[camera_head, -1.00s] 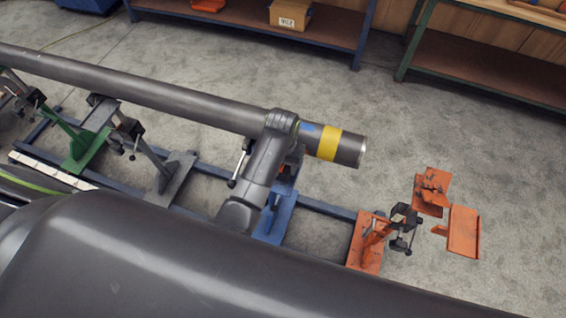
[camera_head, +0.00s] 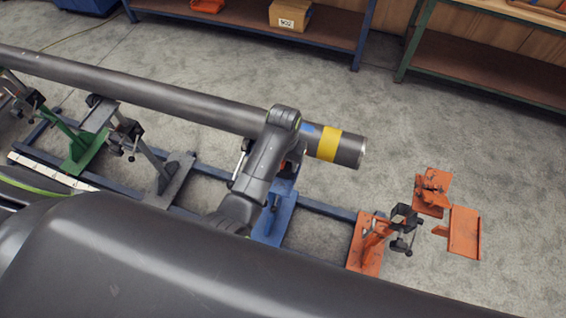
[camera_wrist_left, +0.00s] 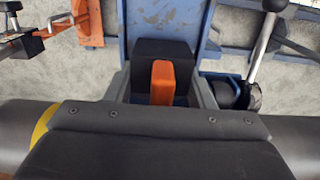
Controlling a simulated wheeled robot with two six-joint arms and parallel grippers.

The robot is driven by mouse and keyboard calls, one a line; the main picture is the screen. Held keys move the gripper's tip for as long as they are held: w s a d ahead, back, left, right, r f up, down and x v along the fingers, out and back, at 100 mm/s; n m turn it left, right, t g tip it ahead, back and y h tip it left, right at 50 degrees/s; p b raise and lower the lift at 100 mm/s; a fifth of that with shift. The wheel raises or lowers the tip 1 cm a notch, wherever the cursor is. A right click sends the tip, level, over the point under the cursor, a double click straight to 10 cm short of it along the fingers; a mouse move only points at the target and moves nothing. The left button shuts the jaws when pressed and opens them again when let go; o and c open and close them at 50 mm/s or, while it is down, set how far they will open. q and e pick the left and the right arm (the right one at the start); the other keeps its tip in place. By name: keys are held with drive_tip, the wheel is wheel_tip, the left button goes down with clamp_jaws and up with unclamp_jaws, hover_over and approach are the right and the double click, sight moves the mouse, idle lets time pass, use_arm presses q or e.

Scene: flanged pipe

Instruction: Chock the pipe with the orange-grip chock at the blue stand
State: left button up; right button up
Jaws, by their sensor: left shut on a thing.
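The grey pipe (camera_head: 160,93) lies across the stands, with a yellow band (camera_head: 329,144) near its right end. The blue stand (camera_head: 275,218) is under the pipe near that end, partly hidden by my left arm. In the left wrist view, my left gripper (camera_wrist_left: 162,92) is shut on the black chock (camera_wrist_left: 150,50) with its orange grip (camera_wrist_left: 162,80). The chock is over the blue stand (camera_wrist_left: 165,15), close beside the pipe (camera_wrist_left: 300,125). I cannot tell whether it touches pipe or stand. My right gripper is not in view.
A grey stand (camera_head: 168,180) and a green stand (camera_head: 85,152) stand to the left. An orange stand (camera_head: 366,245) with a black clamp (camera_head: 404,220) is right of the blue one. A lever handle (camera_wrist_left: 263,50) is close beside my left gripper. Open floor lies beyond the pipe.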

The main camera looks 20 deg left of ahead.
use_arm(q)
drive_tip(key=shift+w, duration=0.75)
drive_tip(key=o, duration=1.2)
drive_tip(key=shift+c, duration=0.2)
drive_tip(key=shift+s+r+p, duration=0.2)
drive_tip(key=shift+r+p, duration=0.1)
drive_tip(key=shift+r, duration=1)
drive_tip(key=shift+s+r, duration=0.15)
drive_tip(key=shift+r, duration=0.95)
drive_tip(key=shift+s+r, duration=0.15)
drive_tip(key=shift+r, duration=0.95)
